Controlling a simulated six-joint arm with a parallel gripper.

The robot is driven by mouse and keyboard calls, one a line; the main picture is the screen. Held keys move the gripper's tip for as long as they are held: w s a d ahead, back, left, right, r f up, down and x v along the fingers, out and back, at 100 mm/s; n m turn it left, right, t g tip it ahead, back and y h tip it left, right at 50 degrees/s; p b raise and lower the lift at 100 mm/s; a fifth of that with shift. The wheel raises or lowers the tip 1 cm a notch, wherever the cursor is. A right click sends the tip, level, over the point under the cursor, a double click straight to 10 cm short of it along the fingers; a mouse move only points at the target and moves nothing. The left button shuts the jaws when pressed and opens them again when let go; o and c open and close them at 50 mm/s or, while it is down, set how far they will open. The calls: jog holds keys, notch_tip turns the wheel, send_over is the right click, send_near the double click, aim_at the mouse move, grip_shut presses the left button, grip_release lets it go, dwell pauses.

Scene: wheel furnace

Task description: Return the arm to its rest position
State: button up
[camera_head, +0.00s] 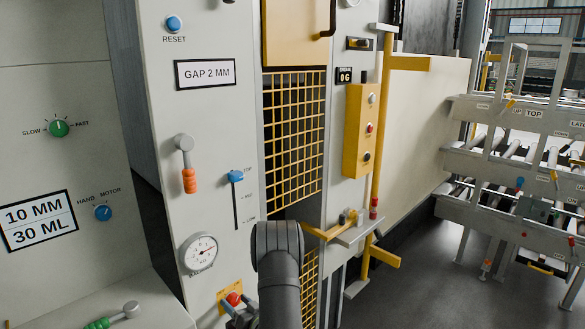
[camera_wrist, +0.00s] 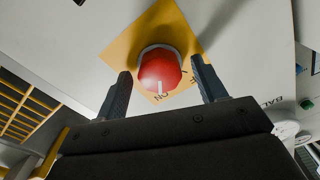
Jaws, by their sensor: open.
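My gripper (camera_wrist: 162,92) is open in the wrist view, its two dark fingers standing to either side of a red knob (camera_wrist: 160,70) on a yellow plate (camera_wrist: 126,45). Whether the fingers touch the knob I cannot tell. In the head view the red knob (camera_head: 234,298) shows low on the white machine panel, with my gripper (camera_head: 238,312) just below and in front of it. My dark arm link stands upright in front of the yellow mesh and hides part of it.
The panel bears a gauge (camera_head: 200,253), an orange-handled lever (camera_head: 187,165) and a blue slider (camera_head: 236,177). A yellow control box (camera_head: 358,130) and a small shelf (camera_head: 352,232) stick out to the right. A roller rack (camera_head: 520,150) stands far right, with open floor before it.

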jog(key=n, duration=0.4)
jog(key=shift+n, duration=0.3)
dwell(0.5)
jog(key=m, duration=0.5)
jog(key=shift+m, duration=2.2)
